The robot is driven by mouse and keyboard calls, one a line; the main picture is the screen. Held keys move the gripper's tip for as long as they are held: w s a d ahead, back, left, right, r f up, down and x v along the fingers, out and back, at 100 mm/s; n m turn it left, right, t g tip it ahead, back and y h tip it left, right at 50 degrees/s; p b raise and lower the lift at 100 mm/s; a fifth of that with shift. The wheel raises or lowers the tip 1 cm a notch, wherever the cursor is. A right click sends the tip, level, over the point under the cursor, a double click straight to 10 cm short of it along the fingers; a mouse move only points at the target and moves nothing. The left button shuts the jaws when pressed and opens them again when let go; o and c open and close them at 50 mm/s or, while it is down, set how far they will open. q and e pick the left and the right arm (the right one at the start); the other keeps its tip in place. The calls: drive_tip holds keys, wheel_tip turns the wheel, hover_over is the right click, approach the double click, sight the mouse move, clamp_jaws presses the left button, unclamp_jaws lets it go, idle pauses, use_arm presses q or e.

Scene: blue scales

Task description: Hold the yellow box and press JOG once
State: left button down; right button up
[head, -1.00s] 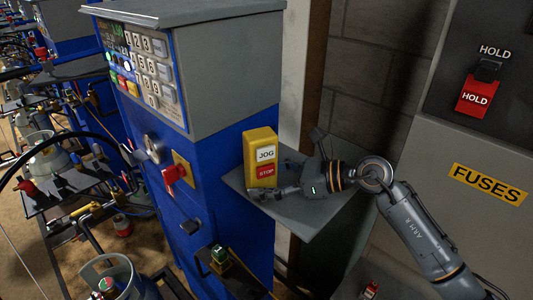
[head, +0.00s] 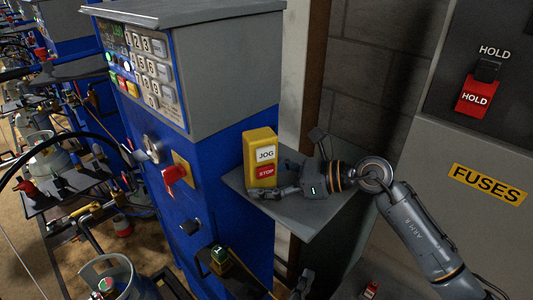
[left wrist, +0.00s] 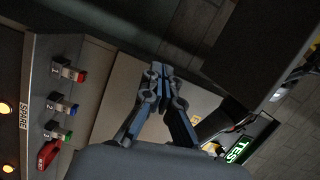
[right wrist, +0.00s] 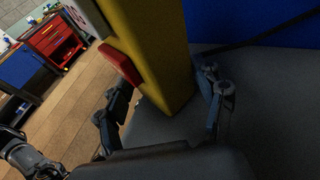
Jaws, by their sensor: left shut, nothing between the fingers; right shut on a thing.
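The yellow box (head: 247,160) with a white JOG button (head: 266,154) and a red STOP button (head: 265,171) stands upright on a grey shelf (head: 310,218) at the blue cabinet. My right gripper (head: 262,192) is shut on the box's lower part. The right wrist view shows its fingers (right wrist: 165,105) on either side of the yellow box (right wrist: 160,50); JOG's face cannot be read there. My left gripper (head: 304,279) shows as a dark shape low in the head view, below the shelf. In the left wrist view its fingers (left wrist: 158,75) are together and empty.
The blue cabinet (head: 222,200) carries a number keypad and a red key switch (head: 175,173). At right, a grey panel has a red HOLD switch (head: 475,97) and a FUSES label (head: 488,184). The left wrist view shows several coloured switches on a SPARE panel (left wrist: 40,115).

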sight(266, 153)
use_arm(q)
drive_tip(key=a+r+m+t+y, duration=0.1)
drive_tip(key=a+r+t, duration=0.3)
drive_tip(key=r, duration=2.1)
drive_tip(key=m+t, duration=0.1)
drive_tip(key=t, duration=0.1)
drive_tip(key=shift+s+r+m+t+y, duration=0.35)
drive_tip(key=shift+s+m+t+y, duration=0.05)
drive_tip(key=shift+w, duration=0.15)
drive_tip(key=shift+w+a, duration=0.55)
drive_tip(key=shift+w, duration=0.75)
drive_tip(key=shift+w+a, duration=0.5)
drive_tip(key=shift+w, duration=0.85)
drive_tip(key=shift+w+a, duration=0.55)
drive_tip(key=shift+w, duration=0.75)
drive_tip(key=shift+w, duration=0.15)
drive_tip(key=shift+w+a, duration=0.15)
drive_tip(key=shift+w, duration=0.1)
